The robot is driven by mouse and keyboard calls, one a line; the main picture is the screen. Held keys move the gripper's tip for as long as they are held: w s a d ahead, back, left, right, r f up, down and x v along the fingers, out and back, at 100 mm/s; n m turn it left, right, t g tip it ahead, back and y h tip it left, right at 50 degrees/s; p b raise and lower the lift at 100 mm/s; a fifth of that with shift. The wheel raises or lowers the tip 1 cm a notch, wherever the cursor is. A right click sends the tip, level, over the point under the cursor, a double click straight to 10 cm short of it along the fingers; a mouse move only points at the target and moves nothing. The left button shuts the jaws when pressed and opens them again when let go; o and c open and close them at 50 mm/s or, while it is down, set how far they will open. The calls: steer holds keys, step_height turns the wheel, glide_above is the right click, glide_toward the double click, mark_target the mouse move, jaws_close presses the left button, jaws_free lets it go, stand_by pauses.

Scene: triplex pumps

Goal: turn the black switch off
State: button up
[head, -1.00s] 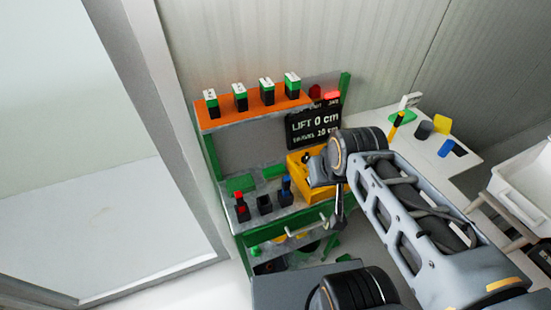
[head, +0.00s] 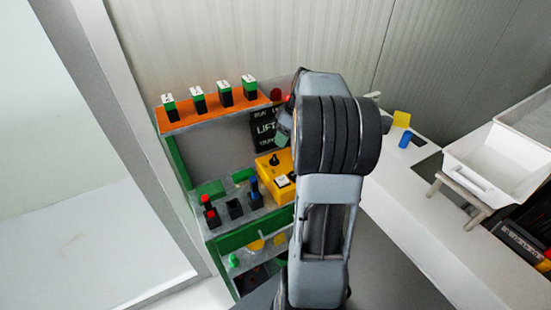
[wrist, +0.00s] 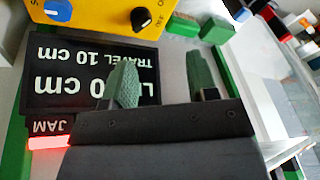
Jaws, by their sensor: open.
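A yellow control box (head: 268,168) on the green bench carries a black knob-like switch (head: 274,159) on its face. In the wrist view the black switch (wrist: 141,18) has a white pointer line and stands at the top of the picture on the yellow box (wrist: 95,18). My gripper (wrist: 163,78) is open and empty, its two grey-green fingers apart over the dark display, short of the switch in the picture. In the head view my arm hides most of the gripper.
A dark display (wrist: 90,80) reads lift 0 cm, with a lit red JAM lamp (wrist: 48,142) beside it. An orange shelf (head: 212,113) holds several green-black switches. Red, black and blue plugs (head: 235,208) stand left of the box. A white bin (head: 495,160) is right.

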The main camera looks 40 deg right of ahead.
mark_target(275, 157)
steer(key=w+d+n, duration=0.2)
steer(key=d+n, duration=0.2)
steer(key=n, duration=0.1)
steer(key=shift+t+y, duration=0.3)
steer(key=shift+y, duration=0.1)
steer(key=p+x, duration=0.1)
steer(key=x, duration=0.5)
steer(key=p+x, duration=0.1)
steer(key=x, duration=0.6)
steer(key=shift+a+f, duration=0.15)
steer(key=shift+a, duration=0.15)
steer(key=shift+c, duration=0.3)
steer(key=c, duration=0.6)
